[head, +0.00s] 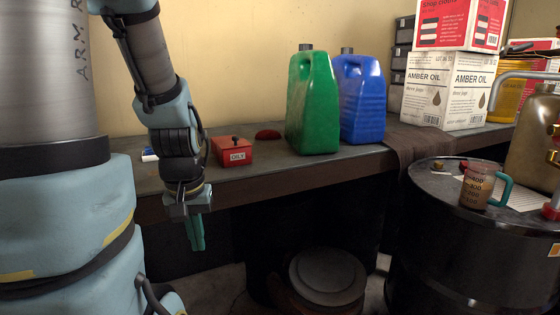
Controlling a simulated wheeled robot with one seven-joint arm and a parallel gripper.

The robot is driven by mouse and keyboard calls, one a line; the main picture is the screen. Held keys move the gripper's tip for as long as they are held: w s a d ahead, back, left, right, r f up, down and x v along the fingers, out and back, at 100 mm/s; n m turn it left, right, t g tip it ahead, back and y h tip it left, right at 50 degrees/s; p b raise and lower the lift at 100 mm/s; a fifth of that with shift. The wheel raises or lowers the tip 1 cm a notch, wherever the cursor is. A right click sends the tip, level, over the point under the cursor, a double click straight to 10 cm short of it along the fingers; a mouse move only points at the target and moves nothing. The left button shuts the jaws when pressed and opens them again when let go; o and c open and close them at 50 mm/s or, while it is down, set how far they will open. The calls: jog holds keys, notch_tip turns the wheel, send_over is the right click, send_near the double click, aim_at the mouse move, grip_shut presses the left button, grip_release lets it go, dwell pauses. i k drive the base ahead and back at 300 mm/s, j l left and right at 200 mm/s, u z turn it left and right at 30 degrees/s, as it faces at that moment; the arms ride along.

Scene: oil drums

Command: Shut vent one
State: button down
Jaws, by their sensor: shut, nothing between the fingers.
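My gripper (196,234) points down in front of the bench's front edge, left of the picture's middle. Its teal fingers are shut and hold nothing. No part with a readable "vent one" label shows. A black drum (450,262) stands at the right, well apart from my gripper. A small brass-coloured fitting (438,165) sits on the far left part of its top; I cannot tell whether it is the vent or how it is set. A brass-coloured can (537,135) at the right edge has red fittings (552,208) low down and is partly cut off.
A mug with a teal handle (478,188) stands on the drum. The bench (345,165) holds a red box (232,151), a green jug (313,105), a blue jug (361,98) and Amber Oil cartons (426,105). A round lidded container (327,275) stands low in front.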

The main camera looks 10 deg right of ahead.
aim_at(439, 164)
jog(key=i+l, duration=0.1)
jog(key=l, duration=0.3)
jog(key=i+l, duration=0.1)
jog(key=l, duration=0.35)
jog(key=i+l, duration=0.1)
jog(key=l, duration=0.3)
jog(key=i+l, duration=0.1)
jog(key=l, duration=0.3)
jog(key=i+l, duration=0.1)
jog(key=l, duration=0.3)
jog(key=i+l, duration=0.1)
jog(key=l, duration=0.35)
jog(key=z, duration=0.05)
